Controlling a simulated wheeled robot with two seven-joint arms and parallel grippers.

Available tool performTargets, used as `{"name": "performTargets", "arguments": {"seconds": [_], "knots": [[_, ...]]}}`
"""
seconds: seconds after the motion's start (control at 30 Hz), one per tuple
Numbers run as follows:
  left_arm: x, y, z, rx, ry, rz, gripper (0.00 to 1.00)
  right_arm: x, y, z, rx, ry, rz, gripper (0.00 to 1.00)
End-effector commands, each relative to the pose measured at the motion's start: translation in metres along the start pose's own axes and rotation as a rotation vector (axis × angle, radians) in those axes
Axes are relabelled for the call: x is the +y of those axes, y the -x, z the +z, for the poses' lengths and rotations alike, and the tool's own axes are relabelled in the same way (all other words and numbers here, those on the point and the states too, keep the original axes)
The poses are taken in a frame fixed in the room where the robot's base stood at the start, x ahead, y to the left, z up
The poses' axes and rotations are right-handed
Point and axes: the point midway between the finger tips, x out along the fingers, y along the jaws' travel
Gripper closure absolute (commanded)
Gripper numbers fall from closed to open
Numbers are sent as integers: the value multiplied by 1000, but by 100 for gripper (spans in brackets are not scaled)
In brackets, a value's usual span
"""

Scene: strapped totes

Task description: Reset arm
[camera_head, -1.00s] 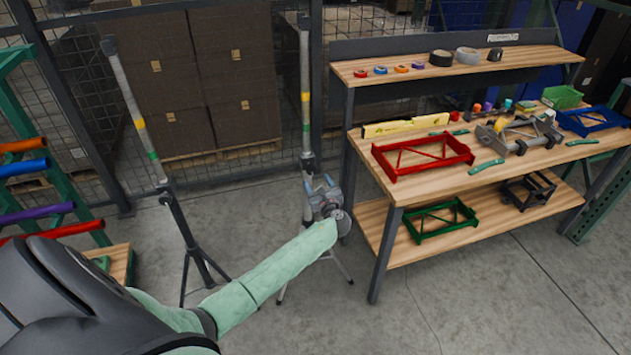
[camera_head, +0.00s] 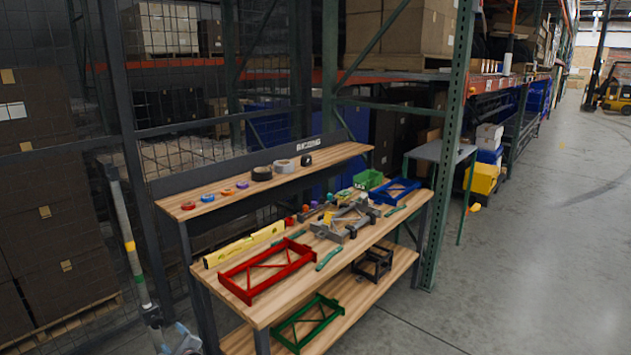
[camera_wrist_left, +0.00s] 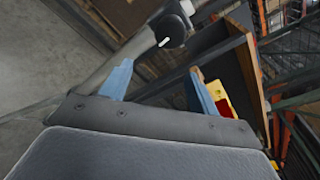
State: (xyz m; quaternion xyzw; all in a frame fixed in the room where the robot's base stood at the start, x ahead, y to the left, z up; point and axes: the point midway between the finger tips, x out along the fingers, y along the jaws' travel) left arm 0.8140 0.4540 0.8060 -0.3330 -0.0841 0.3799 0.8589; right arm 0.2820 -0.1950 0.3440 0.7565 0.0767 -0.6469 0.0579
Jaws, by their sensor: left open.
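My left gripper (camera_head: 180,342) shows only in part at the bottom left edge of the head view, beside the foot of a grey pole (camera_head: 127,240). In the left wrist view, its two blue fingers (camera_wrist_left: 160,88) stand apart with nothing between their tips. A grey pole with a black knob (camera_wrist_left: 172,27) runs behind the left finger there; I cannot tell how close it is. My right gripper is not in view.
A wooden workbench (camera_head: 345,262) stands right of my left gripper. The floor at right (camera_head: 540,270) is clear.

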Motion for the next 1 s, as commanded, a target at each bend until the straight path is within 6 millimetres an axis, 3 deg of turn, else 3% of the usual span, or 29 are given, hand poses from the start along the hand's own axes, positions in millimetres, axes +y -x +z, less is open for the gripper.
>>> {"name": "performTargets", "arguments": {"seconds": [0.23,0.37,0.5,0.7,1.0], "knots": [[21,4,-58,241,631,164,39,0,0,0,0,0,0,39],[54,35,-113,370,983,369,39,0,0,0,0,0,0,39],[104,83,-167,443,1226,598,39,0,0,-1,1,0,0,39],[179,163,-225,479,1401,882,39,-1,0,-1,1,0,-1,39],[299,296,-276,463,1432,1198,39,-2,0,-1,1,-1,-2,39]]}}
